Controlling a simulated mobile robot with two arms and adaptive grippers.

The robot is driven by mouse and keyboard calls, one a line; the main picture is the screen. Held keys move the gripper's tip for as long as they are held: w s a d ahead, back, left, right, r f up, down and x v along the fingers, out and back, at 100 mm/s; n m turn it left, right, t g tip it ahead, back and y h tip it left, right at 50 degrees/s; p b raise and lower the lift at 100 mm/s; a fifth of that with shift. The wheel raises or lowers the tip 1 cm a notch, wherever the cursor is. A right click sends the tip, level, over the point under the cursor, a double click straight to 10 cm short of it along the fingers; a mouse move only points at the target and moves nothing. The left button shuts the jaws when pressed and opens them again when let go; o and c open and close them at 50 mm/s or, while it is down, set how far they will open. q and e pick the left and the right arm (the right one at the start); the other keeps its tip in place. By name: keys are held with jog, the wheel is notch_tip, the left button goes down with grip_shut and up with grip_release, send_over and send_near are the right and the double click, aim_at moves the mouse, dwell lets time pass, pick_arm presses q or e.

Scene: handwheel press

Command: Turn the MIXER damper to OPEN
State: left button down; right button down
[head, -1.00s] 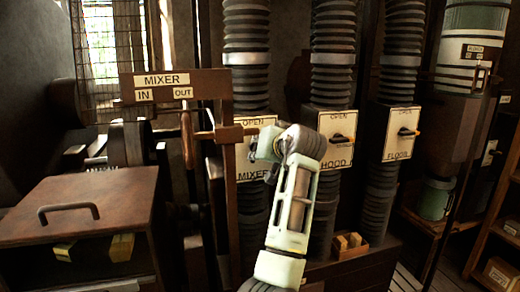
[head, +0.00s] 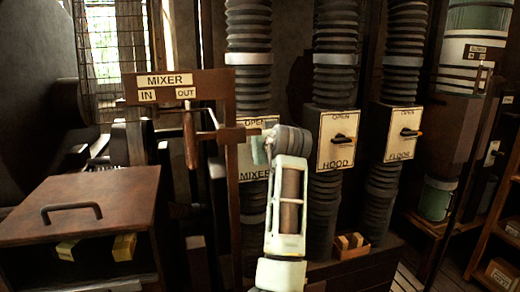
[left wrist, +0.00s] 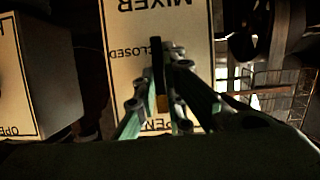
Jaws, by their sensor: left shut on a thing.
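The MIXER damper plate (head: 253,174) is cream, on a ribbed duct behind my left gripper (head: 262,148), which hides much of it in the head view. In the left wrist view the plate (left wrist: 130,75) appears upside down, with MIXER at the top, CLOSED at the left and OPEN at the bottom, partly covered. My left gripper (left wrist: 160,80) is shut on the black damper handle (left wrist: 157,52). My right gripper is not in view.
HOOD (head: 338,140) and FLOOR (head: 402,134) damper plates stand to the right, handles sideways. A wooden MIXER IN/OUT sign (head: 205,82) and hanging wooden handle (head: 190,140) stand close left of my gripper. A wooden box (head: 80,205) is front left.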

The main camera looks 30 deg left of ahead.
pick_arm(q)
jog(key=shift+f, duration=0.5)
jog(key=c, duration=1.8)
grip_release()
jog(key=shift+r, duration=0.1)
jog(key=shift+c, duration=0.2)
jog(key=shift+w, duration=0.1)
jog(key=shift+r, duration=0.2)
jog(key=s+d+m+g+y, duration=0.25)
jog(key=d+m+y, duration=0.5)
jog(key=m, duration=0.65)
jog(key=w+d+f+m+t+h, duration=0.1)
jog(key=w+f+m+h, duration=0.1)
jog(key=f, duration=1.2)
jog(key=w+d+f+m+t+h, duration=0.1)
jog(key=w+f+m+h, duration=0.1)
jog(key=f, duration=1.3)
jog(key=shift+f+m+h+b, duration=0.3)
jog(key=shift+m+h+b, duration=0.15)
jog(key=shift+h, duration=0.7)
